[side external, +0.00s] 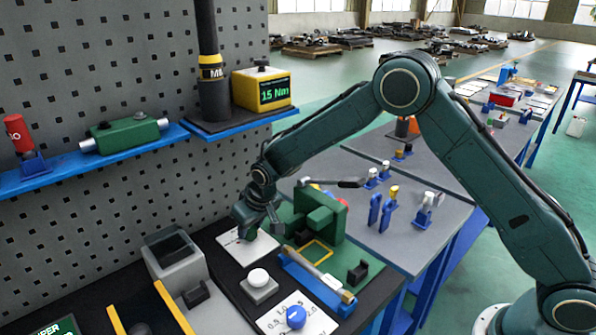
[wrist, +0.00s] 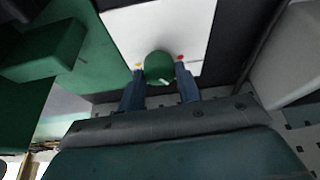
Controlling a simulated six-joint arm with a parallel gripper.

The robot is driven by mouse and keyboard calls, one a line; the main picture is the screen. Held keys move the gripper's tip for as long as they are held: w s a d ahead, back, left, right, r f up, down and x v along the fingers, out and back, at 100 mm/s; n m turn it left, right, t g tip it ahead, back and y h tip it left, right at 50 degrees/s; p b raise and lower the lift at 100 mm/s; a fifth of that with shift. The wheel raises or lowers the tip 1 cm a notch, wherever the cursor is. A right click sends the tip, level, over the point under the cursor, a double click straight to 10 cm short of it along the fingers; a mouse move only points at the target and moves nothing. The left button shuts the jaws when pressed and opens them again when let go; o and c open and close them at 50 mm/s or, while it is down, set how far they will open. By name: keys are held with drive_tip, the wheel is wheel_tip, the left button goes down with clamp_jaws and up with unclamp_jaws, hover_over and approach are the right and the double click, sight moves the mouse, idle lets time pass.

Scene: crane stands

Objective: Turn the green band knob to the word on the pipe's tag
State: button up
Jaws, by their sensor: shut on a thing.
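The green band knob (wrist: 158,72) is a round green knob with a small pale mark on its near edge, on a white plate (wrist: 190,25). The plate also shows in the side view (side external: 237,250). My gripper (wrist: 159,63) is shut on the knob, one fingertip on each side. In the side view my gripper (side external: 260,222) reaches down over the plate and mostly hides the knob. Any words on the plate are too small to read. A dark upright pipe (side external: 205,30) carries a yellow tag (side external: 211,72) with dark letters starting with "M"; the rest is not legible.
A green block fixture (side external: 320,212) stands right beside my gripper. A white knob (side external: 258,278), a blue knob (side external: 296,317) on a marked plate and a grey box (side external: 175,262) are nearer the front. A yellow box (side external: 262,90) reading 15 Nm sits on the blue shelf.

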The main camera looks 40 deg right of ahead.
drive_tip(key=m+h, duration=0.2)
drive_tip(key=m, duration=0.3)
drive_tip(key=shift+a, duration=0.15)
drive_tip(key=shift+m+g, duration=0.3)
drive_tip(key=shift+m, duration=0.1)
drive_tip(key=o, duration=1)
drive_tip(key=v, duration=1.3)
drive_tip(key=shift+s+a+r, duration=0.2)
drive_tip(key=shift+r, duration=0.15)
